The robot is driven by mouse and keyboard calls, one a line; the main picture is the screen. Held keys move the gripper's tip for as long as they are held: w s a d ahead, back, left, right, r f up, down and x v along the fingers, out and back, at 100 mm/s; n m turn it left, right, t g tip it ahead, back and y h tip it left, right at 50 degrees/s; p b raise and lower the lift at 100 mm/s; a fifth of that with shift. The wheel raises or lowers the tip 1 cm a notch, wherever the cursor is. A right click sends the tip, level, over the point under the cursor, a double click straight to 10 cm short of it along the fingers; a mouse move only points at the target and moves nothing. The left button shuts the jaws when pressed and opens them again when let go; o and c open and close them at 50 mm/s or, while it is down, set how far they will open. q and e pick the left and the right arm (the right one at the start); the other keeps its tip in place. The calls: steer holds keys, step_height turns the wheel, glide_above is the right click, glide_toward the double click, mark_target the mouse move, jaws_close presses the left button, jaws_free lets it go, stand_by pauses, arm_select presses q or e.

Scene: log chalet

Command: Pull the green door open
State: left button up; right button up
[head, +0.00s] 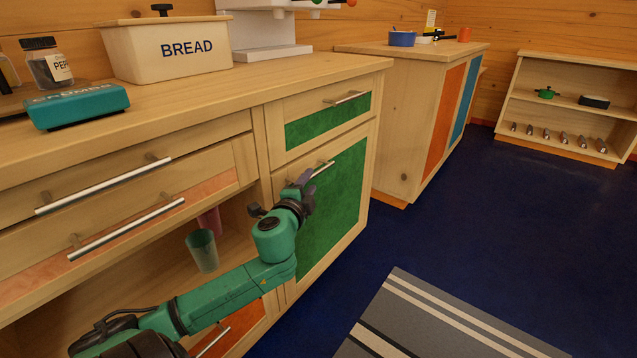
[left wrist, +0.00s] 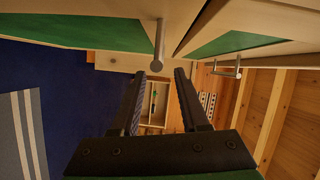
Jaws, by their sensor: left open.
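The green door (head: 335,205) is in the lower cabinet, below a green-fronted drawer (head: 325,122). It looks shut, flush with the cabinet front. Its metal bar handle (head: 325,168) is near the door's top edge, partly hidden by my left gripper (head: 307,183). In the left wrist view, the green door (left wrist: 90,30) is at upper left and its handle (left wrist: 158,45) points down toward the gap between the two fingertips of my left gripper (left wrist: 159,73). The fingers are apart, with nothing gripped. I cannot tell whether a finger touches the handle. My right gripper is in neither view.
The drawer handle (head: 347,97) sticks out just above the door. Left of it, an open compartment holds a greenish cup (head: 202,250) and a pink one (head: 210,221). Blue floor (head: 450,225) in front of the door is clear, with a striped rug (head: 430,318) farther right.

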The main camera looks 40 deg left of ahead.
mark_target(315, 173)
arm_select(q)
steer(key=b+x, duration=0.1)
steer(key=x, duration=0.4)
steer(key=shift+w+f, duration=0.15)
steer(key=shift+w, duration=0.05)
jaws_close()
stand_by(1.1)
